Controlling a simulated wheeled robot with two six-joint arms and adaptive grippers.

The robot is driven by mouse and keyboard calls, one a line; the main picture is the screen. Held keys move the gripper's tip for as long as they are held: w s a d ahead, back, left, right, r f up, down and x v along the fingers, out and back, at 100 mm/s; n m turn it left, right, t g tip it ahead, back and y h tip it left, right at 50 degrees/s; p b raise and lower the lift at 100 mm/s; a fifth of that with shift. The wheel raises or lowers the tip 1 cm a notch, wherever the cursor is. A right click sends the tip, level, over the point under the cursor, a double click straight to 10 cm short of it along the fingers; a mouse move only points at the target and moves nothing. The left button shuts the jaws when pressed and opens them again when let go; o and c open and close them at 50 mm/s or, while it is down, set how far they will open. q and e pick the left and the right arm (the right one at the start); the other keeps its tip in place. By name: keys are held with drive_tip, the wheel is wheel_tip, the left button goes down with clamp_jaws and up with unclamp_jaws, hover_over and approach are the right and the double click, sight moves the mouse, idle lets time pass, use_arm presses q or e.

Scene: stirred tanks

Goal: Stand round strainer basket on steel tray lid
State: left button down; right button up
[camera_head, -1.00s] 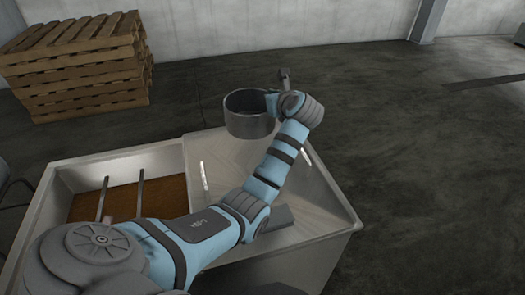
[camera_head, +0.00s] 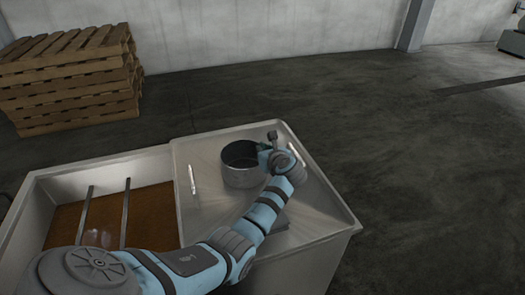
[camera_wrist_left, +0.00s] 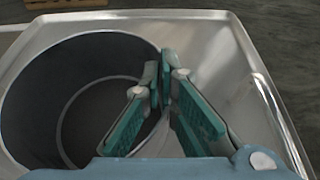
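The round strainer basket (camera_head: 240,177), a dark grey open-topped cylinder, is upright over the steel tray lid (camera_head: 210,220). It is at the lid surface or just above it; I cannot tell if its base touches. My left gripper (camera_head: 263,154) is at the basket's right side. In the left wrist view, the fingers of my left gripper (camera_wrist_left: 165,85) close on the basket's wall (camera_wrist_left: 35,100), one inside and one outside. The lid's bright metal (camera_wrist_left: 225,60) shows beyond. The basket's lower outer wall is hidden there. My right gripper is out of view.
The lid has a slim handle (camera_head: 192,180) left of the basket. An open tank (camera_head: 60,185) with brown contents and two bars is at left. Stacked pallets (camera_head: 70,80) stand behind. Bare lid lies around the basket.

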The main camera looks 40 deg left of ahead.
use_arm(q)
drive_tip(key=c, duration=1.8)
unclamp_jaws()
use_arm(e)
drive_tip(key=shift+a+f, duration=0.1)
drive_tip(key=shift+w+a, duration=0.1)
